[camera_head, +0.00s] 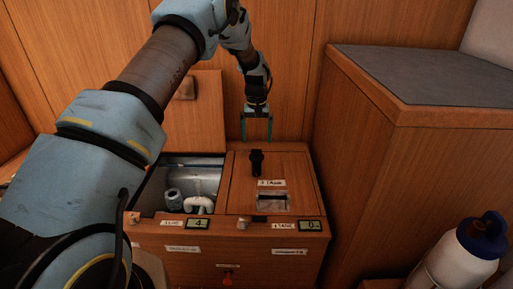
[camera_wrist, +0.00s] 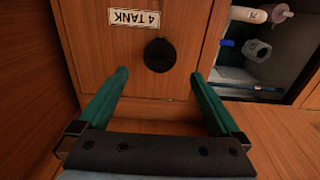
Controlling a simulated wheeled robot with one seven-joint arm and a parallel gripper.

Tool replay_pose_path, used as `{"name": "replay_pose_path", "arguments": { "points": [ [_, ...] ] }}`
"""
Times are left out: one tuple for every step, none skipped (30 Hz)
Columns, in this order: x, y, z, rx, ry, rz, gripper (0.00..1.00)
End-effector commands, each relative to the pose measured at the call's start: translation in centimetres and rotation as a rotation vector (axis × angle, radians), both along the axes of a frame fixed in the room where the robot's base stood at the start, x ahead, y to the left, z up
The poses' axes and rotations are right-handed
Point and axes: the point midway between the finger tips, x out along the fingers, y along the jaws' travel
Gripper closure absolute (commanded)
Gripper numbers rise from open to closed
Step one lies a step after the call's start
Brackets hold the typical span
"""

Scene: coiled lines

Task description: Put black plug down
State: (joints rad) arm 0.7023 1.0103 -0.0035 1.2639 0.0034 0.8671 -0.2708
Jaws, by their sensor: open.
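The black plug (camera_head: 257,160) stands upright on the closed wooden lid on the right half of the cabinet top, behind a small white label. In the wrist view the plug (camera_wrist: 159,55) shows from above as a round black knob near a "4 TANK" label. My gripper (camera_head: 257,139) is open and empty, above and behind the plug. In the wrist view its two green fingers (camera_wrist: 158,98) are spread wide, with the plug beyond their tips and between their lines. The fingers do not touch the plug.
An open compartment (camera_head: 149,200) with pipe fittings lies left of the lid, its raised wooden cover (camera_head: 208,115) behind it. A taller wooden cabinet with a grey top (camera_head: 420,75) stands right. A white bottle with a blue cap (camera_head: 465,255) is at the lower right.

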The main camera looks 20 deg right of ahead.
Motion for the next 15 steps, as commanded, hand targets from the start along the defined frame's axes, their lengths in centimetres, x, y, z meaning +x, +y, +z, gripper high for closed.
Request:
{"name": "replay_pose_path", "arguments": {
  "points": [
    [0.0,0.0,0.8,-0.001,-0.002,0.000,0.00],
    [0.0,0.0,1.2,0.000,-0.001,0.000,0.00],
    [0.0,0.0,1.6,0.000,-0.001,0.000,0.00],
    [0.0,0.0,1.8,0.000,0.000,0.000,0.00],
    [0.0,0.0,2.0,0.000,0.000,0.000,0.00],
    [0.0,0.0,2.1,0.000,0.000,0.000,0.00],
    [0.0,0.0,2.2,0.000,0.000,0.000,0.00],
    [0.0,0.0,2.3,0.000,0.001,0.000,0.00],
    [0.0,0.0,2.3,0.000,0.001,0.000,0.00],
    [0.0,0.0,2.3,0.000,0.001,0.000,0.00],
    [0.0,0.0,2.3,0.000,0.001,0.000,0.00],
    [0.0,0.1,2.4,0.000,0.001,0.001,0.00],
    [0.1,0.4,2.5,0.000,0.000,0.003,0.00],
    [0.1,0.8,2.8,0.000,-0.001,0.006,0.00],
    [0.3,1.6,3.3,-0.003,-0.004,0.014,0.00]
  ]
}}
